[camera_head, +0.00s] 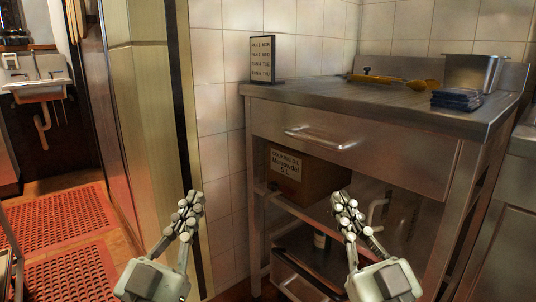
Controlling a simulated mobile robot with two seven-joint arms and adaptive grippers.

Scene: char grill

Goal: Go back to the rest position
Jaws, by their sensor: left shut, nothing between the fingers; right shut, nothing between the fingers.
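My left gripper (189,212) is in the lower left-middle of the head view, pointing up, with its fingers together and nothing between them. It is in front of the corner of the pale cabinet side and the tiled wall. My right gripper (347,212) is to the right of it, also pointing up, shut and empty. It appears in front of the open shelves of a steel table (268,132) and hides part of them. Both grippers appear below the tabletop in the picture.
On the steel table stand a small menu sign (262,58), yellow-handled utensils (390,80), folded dark cloths (456,99) and a steel pan (474,72). A cardboard box (303,178) sits on the shelf below. Red mats (60,215) and a sink (37,85) are at the left.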

